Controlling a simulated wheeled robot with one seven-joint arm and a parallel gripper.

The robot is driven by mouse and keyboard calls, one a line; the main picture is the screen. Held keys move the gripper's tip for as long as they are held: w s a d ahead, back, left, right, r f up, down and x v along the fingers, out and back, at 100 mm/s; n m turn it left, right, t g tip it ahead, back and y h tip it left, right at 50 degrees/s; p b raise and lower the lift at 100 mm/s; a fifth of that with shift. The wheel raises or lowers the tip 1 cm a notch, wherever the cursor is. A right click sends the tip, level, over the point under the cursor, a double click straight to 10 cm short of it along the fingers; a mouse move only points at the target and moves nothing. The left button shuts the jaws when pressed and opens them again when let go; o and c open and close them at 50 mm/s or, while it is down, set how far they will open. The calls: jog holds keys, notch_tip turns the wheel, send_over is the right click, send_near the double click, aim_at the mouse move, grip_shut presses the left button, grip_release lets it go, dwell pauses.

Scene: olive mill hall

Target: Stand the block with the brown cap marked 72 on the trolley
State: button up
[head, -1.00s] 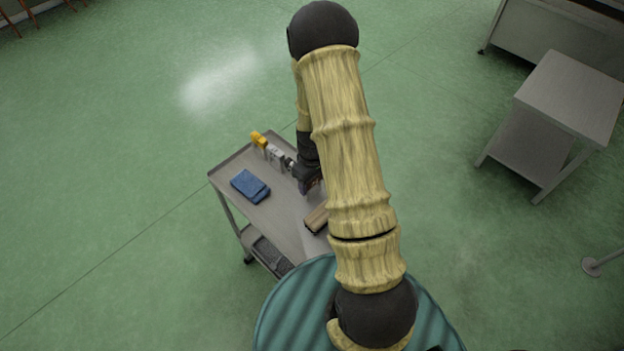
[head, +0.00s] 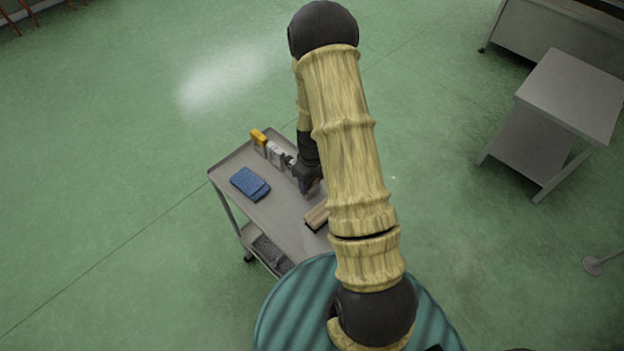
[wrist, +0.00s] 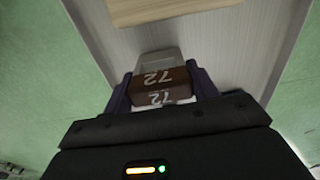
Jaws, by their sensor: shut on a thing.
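The block with the brown cap marked 72 (wrist: 160,80) is between the fingers of my gripper (wrist: 161,92) in the wrist view. Its cap faces the camera and its pale grey body shows beyond the cap. My gripper is shut on it. In the head view my gripper (head: 309,186) is over the right part of the trolley (head: 288,222), and the block is mostly hidden there. I cannot tell whether the block's base touches the trolley top. The trolley top also shows in the wrist view (wrist: 224,50).
A yellow block (head: 258,141) and a pale grey block (head: 275,154) stand along the trolley's far edge. A folded blue cloth (head: 250,184) lies on the left part. A wooden piece (head: 317,215) lies near my gripper. A grey table (head: 572,95) stands apart at right.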

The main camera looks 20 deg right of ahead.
jog(key=shift+f, duration=0.1)
jog(key=o, duration=1.2)
notch_tip(320, 180, up, 17)
jog(key=b, duration=0.1)
jog(key=shift+r, duration=0.2)
